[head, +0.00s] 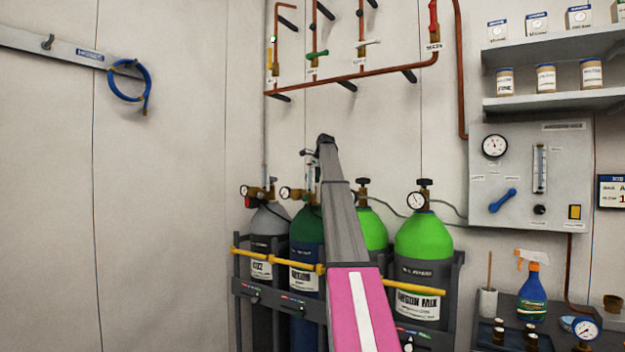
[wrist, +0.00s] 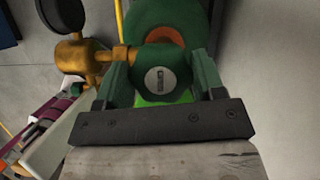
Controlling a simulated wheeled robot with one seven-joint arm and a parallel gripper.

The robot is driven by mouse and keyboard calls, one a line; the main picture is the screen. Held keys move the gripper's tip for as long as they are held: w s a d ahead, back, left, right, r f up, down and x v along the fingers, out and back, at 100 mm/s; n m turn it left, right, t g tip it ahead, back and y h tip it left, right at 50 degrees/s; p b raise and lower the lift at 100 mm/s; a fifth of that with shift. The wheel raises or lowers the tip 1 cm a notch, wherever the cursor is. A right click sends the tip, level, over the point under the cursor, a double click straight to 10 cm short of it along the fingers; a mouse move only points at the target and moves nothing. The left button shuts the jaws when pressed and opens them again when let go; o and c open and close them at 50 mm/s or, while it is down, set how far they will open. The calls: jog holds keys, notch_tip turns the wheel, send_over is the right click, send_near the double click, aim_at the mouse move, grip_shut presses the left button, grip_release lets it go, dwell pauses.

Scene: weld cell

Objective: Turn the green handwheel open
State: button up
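In the wrist view, a dark green handwheel (wrist: 163,75) with a pale screw at its centre lies between the two fingers of my gripper (wrist: 162,78). One finger is on each side of its rim. Whether both fingers press on it or leave a thin gap is unclear. Behind it are a brass valve body with a gauge (wrist: 72,50) at left and the dark green cylinder top (wrist: 168,14). In the head view, the dark green-shouldered cylinder (head: 306,226) stands second from left. My arm covers the area beside its valve, and I cannot make out the handwheel there.
A grey cylinder (head: 270,222) stands left and a bright green cylinder (head: 424,238) right, behind a yellow rail (head: 278,257). Copper pipes (head: 345,80) with small valves run above. A panel with a gauge (head: 495,146) is on the right wall. The left wall area is mostly clear.

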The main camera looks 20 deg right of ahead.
dwell(0.3)
jog(key=n, duration=0.2)
jog(key=shift+n+g+y, duration=0.4)
jog(key=shift+n+g, duration=0.6)
jog(key=shift+n, duration=1)
jog(key=o, duration=0.9)
